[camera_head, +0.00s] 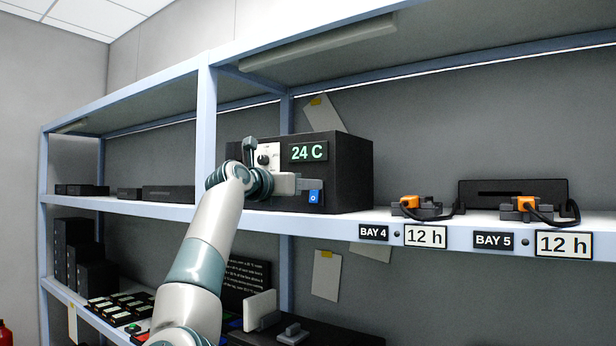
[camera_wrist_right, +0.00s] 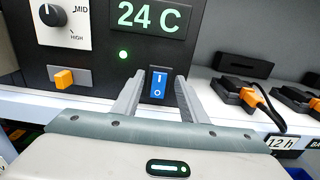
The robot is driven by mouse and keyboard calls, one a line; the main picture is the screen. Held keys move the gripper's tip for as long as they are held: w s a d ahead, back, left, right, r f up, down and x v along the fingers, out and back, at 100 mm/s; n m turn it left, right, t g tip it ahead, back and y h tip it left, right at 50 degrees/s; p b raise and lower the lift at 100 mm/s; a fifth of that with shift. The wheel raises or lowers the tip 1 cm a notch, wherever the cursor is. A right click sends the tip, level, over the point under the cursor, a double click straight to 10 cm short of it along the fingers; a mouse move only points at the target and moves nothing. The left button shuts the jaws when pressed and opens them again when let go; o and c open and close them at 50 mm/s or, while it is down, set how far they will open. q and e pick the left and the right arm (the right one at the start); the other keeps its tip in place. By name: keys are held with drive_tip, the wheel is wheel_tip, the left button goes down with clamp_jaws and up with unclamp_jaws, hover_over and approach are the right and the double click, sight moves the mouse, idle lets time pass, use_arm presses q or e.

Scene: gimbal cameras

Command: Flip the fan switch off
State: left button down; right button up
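A black control box (camera_head: 345,165) stands on the shelf with a lit 24 C display (camera_head: 308,152). A blue rocker switch (camera_wrist_right: 159,84) marked I and O is low on its front, below the display; it also shows in the head view (camera_head: 315,198). I cannot tell which half is pressed in. My right gripper (camera_wrist_right: 159,78) is open, with one finger on each side of the switch in the wrist view and nothing between them. In the head view the right gripper (camera_head: 310,184) is at the box front; contact is unclear. My left gripper is not in view.
A dial (camera_wrist_right: 53,15), an orange toggle (camera_wrist_right: 64,79) and a lit green lamp (camera_wrist_right: 123,55) are left of the switch. Orange-plugged chargers (camera_head: 420,206) sit right of the box. The shelf edge (camera_head: 340,228) runs below, and an upright post (camera_head: 206,130) stands left.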

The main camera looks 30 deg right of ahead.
sight(314, 194)
drive_tip(key=shift+p+x, duration=0.3)
drive_tip(key=shift+x, duration=0.95)
drive_tip(key=shift+a, duration=0.1)
clamp_jaws()
drive_tip(key=shift+f+b, duration=0.25)
drive_tip(key=shift+b, duration=0.45)
drive_tip(key=h+b, duration=0.1)
drive_tip(key=b, duration=0.2)
drive_tip(key=t+h+b, duration=0.1)
drive_tip(key=h+b, duration=0.1)
drive_tip(key=b, duration=0.1)
drive_tip(key=shift+s+a+f+h, duration=0.1)
drive_tip(key=shift+a+f+h, duration=0.1)
drive_tip(key=shift+f+h, duration=0.1)
